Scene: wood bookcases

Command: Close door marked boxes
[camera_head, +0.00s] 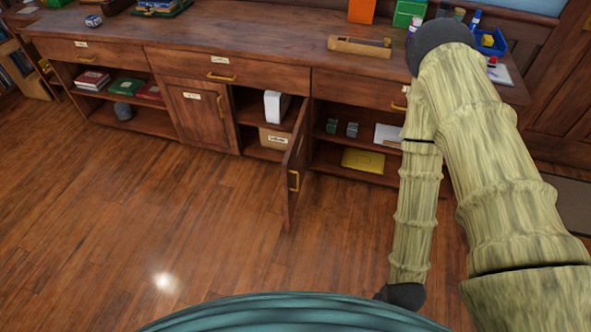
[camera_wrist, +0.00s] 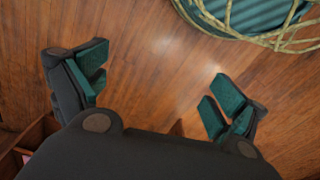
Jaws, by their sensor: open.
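A wooden cabinet door (camera_head: 296,168) with a yellow handle stands swung out from the cabinet, in the middle of the head view. Behind it is an open compartment with a white item (camera_head: 275,106) on the upper shelf and a labelled cardboard box (camera_head: 273,139) below. I cannot read a marking on the door. My gripper (camera_wrist: 155,90) is open and empty in the wrist view, with its green-padded fingers spread over bare floor. In the head view my arm hangs at the right, and its gripper cannot be made out there. The door is apart from the visible arm.
A shut door (camera_head: 200,113) with a label is left of the open compartment. Open shelves at the right hold a yellow item (camera_head: 363,161) and small blocks. The wooden counter (camera_head: 280,55) carries a wooden tool (camera_head: 360,46). The floor (camera_head: 150,210) before the cabinet is clear.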

